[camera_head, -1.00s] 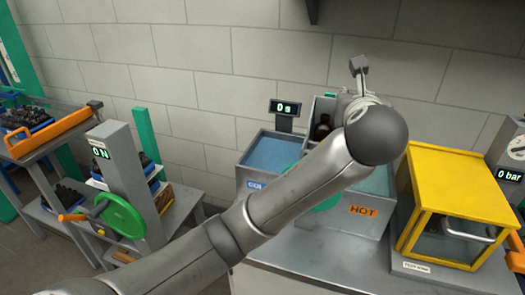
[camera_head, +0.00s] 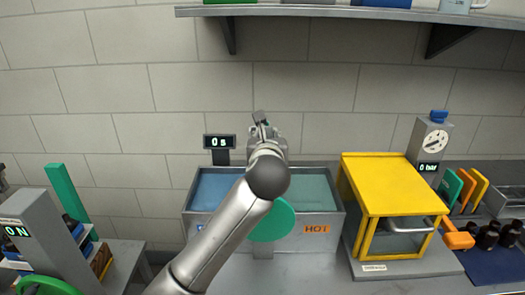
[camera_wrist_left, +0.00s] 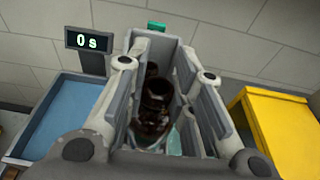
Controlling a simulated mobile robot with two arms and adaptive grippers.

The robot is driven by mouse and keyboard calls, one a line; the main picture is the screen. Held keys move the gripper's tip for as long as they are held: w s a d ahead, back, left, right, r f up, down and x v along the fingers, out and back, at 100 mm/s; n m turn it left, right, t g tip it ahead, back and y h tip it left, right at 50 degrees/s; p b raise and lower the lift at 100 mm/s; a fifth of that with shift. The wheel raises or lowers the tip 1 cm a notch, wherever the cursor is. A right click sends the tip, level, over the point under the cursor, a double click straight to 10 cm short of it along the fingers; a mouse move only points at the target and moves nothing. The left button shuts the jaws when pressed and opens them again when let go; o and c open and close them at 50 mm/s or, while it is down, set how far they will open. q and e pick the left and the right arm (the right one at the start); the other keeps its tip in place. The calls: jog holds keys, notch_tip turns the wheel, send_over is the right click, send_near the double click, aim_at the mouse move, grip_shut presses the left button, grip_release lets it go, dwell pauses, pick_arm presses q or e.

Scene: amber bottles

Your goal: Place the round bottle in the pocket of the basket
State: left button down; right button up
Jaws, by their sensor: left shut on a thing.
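My left gripper (camera_head: 262,128) is above the back of the two-basin bath, mostly hidden behind my own arm in the head view. In the left wrist view its fingers (camera_wrist_left: 162,100) are shut on a dark amber round bottle (camera_wrist_left: 156,92). The grey basket (camera_wrist_left: 168,45) lies around and behind the bottle, with a green piece at its top edge. Another dark shape, perhaps a second bottle (camera_wrist_left: 152,68), shows just behind the held one. The fingers hide the bottle's lower part, so I cannot tell whether it rests in a pocket. My right gripper is not in view.
The bath has a blue basin (camera_head: 213,190) on the left and a teal basin (camera_head: 308,192) on the right. A display (camera_head: 219,142) reads 0 s. A yellow box (camera_head: 388,185) stands close on the right. A shelf (camera_head: 350,13) hangs above.

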pick_arm(q)
jog(key=shift+w+a+f, duration=0.2)
jog(key=shift+w+f, duration=0.65)
jog(key=shift+f, duration=0.15)
jog(key=f+p, duration=0.1)
jog(key=f, duration=0.2)
jog(key=shift+w+a+p, duration=0.1)
jog(key=shift+w+p, duration=0.2)
jog(key=shift+p, duration=0.1)
jog(key=shift+f, duration=0.4)
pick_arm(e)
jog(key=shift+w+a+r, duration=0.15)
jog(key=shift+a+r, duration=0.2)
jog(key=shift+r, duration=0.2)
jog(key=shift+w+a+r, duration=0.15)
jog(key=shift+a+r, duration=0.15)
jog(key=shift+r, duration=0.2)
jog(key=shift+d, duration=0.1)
pick_arm(q)
jog(key=c, duration=1.3)
grip_release()
jog(key=shift+f, duration=0.15)
jog(key=shift+o, duration=0.2)
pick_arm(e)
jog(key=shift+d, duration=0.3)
